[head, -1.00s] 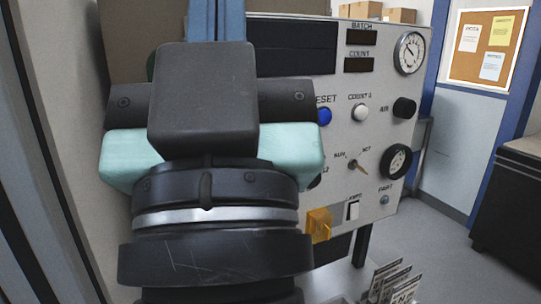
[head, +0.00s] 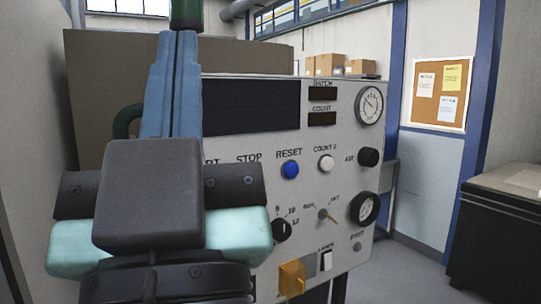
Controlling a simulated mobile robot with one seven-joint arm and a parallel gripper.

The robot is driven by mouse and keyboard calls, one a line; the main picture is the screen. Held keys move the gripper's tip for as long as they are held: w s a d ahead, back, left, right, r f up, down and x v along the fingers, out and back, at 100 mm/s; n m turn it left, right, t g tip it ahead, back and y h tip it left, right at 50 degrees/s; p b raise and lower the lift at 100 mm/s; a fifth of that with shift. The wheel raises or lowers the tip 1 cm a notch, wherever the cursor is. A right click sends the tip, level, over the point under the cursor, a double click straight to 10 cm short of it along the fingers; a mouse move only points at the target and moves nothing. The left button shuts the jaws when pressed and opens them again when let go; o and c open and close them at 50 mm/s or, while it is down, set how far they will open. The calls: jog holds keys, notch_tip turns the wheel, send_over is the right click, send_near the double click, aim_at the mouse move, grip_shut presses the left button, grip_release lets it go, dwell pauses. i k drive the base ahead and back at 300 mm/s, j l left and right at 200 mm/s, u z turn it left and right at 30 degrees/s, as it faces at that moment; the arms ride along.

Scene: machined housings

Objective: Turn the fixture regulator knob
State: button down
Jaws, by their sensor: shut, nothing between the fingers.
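The control panel (head: 230,180) fills the middle of the head view. A black knob (head: 368,157) labelled AIR protrudes near its right edge, between an upper round gauge (head: 369,104) and a lower gauge (head: 364,208). I see no label that reads regulator. My gripper (head: 181,36) is seen from behind at the left, with its blue fingers close together and nothing visible between them. It overlaps the panel's left part in the picture and is well left of the AIR knob, apart from it. The gripper body hides the panel's lower left.
The panel also carries a blue RESET button (head: 290,170), a white count button (head: 326,163), a black selector (head: 282,229), a small pointer switch (head: 327,215) and an orange guard (head: 291,278). Cardboard boxes (head: 358,67) sit behind. A dark cabinet (head: 497,235) stands right; open floor lies between.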

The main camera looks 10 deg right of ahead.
aim_at(367, 157)
jog(key=l, duration=0.9)
jog(key=k+l, duration=0.1)
jog(key=l, duration=0.8)
